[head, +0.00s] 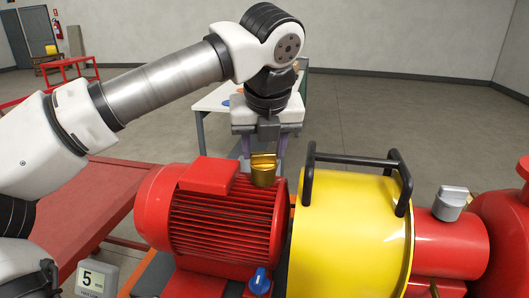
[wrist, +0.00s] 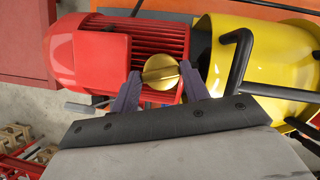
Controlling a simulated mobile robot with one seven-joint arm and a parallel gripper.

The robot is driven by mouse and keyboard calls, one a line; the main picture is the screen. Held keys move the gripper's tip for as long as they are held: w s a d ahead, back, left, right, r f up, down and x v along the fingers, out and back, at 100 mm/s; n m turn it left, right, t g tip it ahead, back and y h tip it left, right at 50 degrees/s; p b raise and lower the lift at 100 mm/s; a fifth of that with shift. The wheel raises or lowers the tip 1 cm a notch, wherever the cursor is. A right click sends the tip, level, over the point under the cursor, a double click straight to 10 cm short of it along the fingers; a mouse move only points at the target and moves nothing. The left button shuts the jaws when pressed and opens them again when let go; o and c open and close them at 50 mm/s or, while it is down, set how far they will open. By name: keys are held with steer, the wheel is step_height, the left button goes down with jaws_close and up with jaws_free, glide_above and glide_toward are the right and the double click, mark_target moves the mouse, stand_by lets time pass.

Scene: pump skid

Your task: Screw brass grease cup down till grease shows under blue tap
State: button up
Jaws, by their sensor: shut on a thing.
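The brass grease cup (head: 263,172) stands at the right end of the red motor, beside the yellow guard. It also shows in the wrist view (wrist: 160,70), round with a raised bar across its top. My gripper (head: 264,157) comes down on it from above. In the wrist view its two purple fingers (wrist: 160,77) are shut on the cup, one on each side. The blue tap (head: 259,281) is low on the front, below the motor's right end. What lies under the tap is at the picture's edge, and I cannot make out grease there.
The finned red motor (head: 222,221) is left of the cup. The yellow guard (head: 345,240) with black handles (head: 307,172) stands close on the right. A grey knob (head: 452,203) sits farther right. A small display (head: 95,279) at lower left reads 5. Open floor lies behind.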

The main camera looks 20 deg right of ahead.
steer(key=shift+m+h, duration=0.3)
steer(key=shift+m, duration=0.4)
steer(key=shift+w+r, duration=0.1)
steer(key=o, duration=1)
steer(key=v, duration=1.3)
steer(key=shift+a+r+b, duration=0.15)
steer(key=shift+r+b, duration=0.2)
steer(key=shift+b, duration=0.05)
